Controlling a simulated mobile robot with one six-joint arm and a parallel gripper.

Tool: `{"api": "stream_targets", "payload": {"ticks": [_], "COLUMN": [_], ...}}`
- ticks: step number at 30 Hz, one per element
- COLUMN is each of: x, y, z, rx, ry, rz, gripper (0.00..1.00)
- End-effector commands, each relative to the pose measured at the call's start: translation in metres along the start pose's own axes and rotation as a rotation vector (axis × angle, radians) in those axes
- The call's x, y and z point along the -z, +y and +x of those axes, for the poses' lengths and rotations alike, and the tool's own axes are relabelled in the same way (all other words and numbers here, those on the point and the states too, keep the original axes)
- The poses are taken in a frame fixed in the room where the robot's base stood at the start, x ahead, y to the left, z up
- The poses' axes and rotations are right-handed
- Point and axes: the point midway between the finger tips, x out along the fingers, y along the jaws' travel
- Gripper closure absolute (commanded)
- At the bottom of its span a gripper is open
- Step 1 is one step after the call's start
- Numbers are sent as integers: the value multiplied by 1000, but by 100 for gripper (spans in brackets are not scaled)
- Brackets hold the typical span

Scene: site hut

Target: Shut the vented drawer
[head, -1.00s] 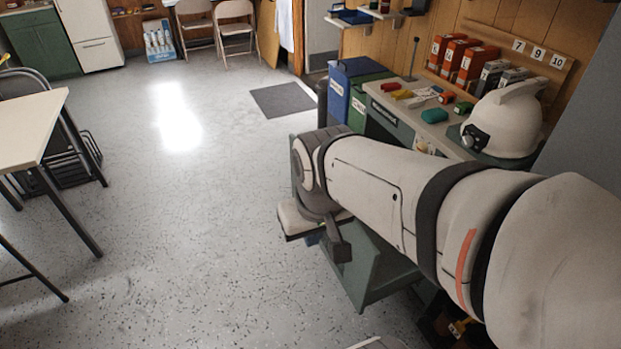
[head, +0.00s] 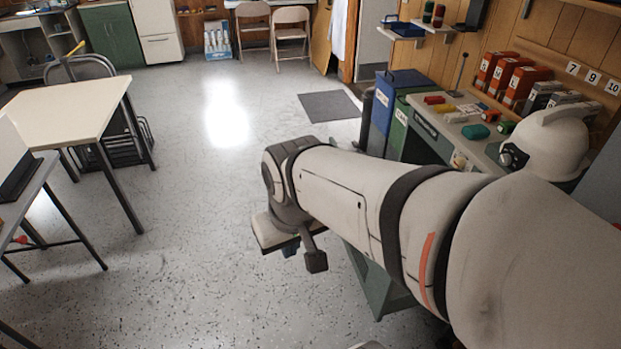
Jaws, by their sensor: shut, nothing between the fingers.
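My gripper (head: 290,244) hangs from the wrist at the end of my pale arm, in the middle of the head view. It is shut and empty, above the open floor to the left of the desk; its fingertips are hard to make out. A green desk (head: 424,139) stands beyond my arm, with a dark label plate on its front. A green panel (head: 378,290) shows below my forearm, partly hidden by it. I cannot tell whether it is a drawer. No vents are clear, and the vented drawer cannot be picked out.
Blue and green bins (head: 397,97) stand by the desk. A white helmet (head: 546,146) and small coloured items lie on its top. A pale table (head: 65,108) and a second table (head: 22,190) stand at the left. The floor (head: 205,210) between is clear.

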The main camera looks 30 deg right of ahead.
Motion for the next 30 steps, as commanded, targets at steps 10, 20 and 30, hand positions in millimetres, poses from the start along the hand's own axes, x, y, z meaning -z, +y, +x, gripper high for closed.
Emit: {"api": "stream_targets", "payload": {"ticks": [10, 20, 30], "x": [-4, -18, -2], "y": [12, 76, 140], "z": [27, 128, 226], "rx": [-51, -320, -618], "ry": [-101, -597, -1098], "rz": [-65, -368, -746], "gripper": [100, 100, 100]}}
